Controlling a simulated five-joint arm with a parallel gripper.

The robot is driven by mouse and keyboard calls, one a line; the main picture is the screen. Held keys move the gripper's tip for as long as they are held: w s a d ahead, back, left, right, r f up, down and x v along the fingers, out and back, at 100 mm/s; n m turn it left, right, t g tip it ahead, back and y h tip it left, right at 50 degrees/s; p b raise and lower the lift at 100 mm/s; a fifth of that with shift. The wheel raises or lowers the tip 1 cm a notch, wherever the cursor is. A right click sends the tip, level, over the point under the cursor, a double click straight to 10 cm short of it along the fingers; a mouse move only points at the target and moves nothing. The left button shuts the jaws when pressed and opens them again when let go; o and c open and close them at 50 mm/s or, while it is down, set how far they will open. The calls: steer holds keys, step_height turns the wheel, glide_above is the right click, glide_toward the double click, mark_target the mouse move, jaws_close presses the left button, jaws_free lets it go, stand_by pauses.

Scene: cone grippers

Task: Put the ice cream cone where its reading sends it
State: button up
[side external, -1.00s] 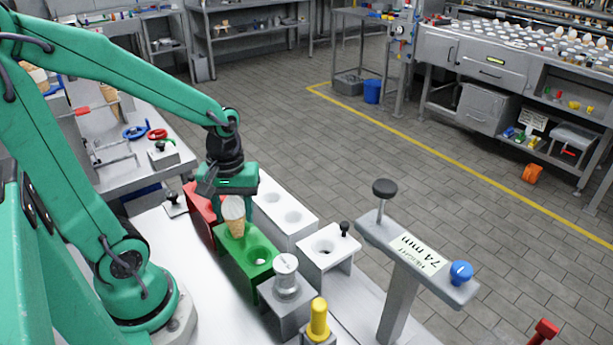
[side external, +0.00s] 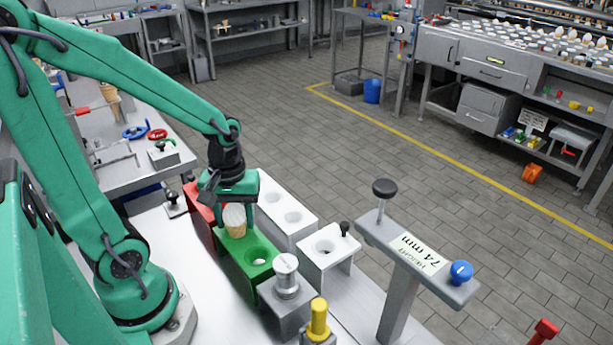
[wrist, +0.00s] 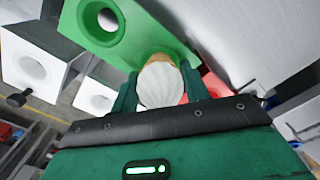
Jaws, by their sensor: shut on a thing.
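The ice cream cone (side external: 234,217) has a white top and a tan wafer. It is upright at the far end of the green block (side external: 258,278), its lower part out of sight, seemingly down in that block's far hole. My gripper (side external: 233,207) is shut on the cone from above. In the wrist view the cone's white top (wrist: 160,86) sits between the fingers, over the green block (wrist: 150,38). The green block's near hole is empty. The height gauge (side external: 418,252) shows "HEIGHT 74 mm".
A red block (side external: 198,205) stands behind the green one. A white two-hole block (side external: 286,218) and a white single-hole stand (side external: 328,250) are to the right, their holes empty. A grey post (side external: 286,282) and a yellow knob (side external: 318,318) stand in front.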

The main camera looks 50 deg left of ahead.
stand_by(0.4)
steer(key=o, duration=0.8)
steer(key=shift+o, duration=0.2)
steer(key=shift+r, duration=3.85)
steer(key=shift+d+r+m+t, duration=0.4)
steer(key=shift+r+m, duration=0.1)
steer(key=shift+m, duration=0.2)
steer(key=d+r+m+t, duration=0.3)
steer(key=r+m+t, duration=0.1)
steer(key=m, duration=0.5)
steer(key=shift+d+r+t, duration=0.35)
steer(key=shift+r+t, duration=0.05)
steer(key=shift+r, duration=0.5)
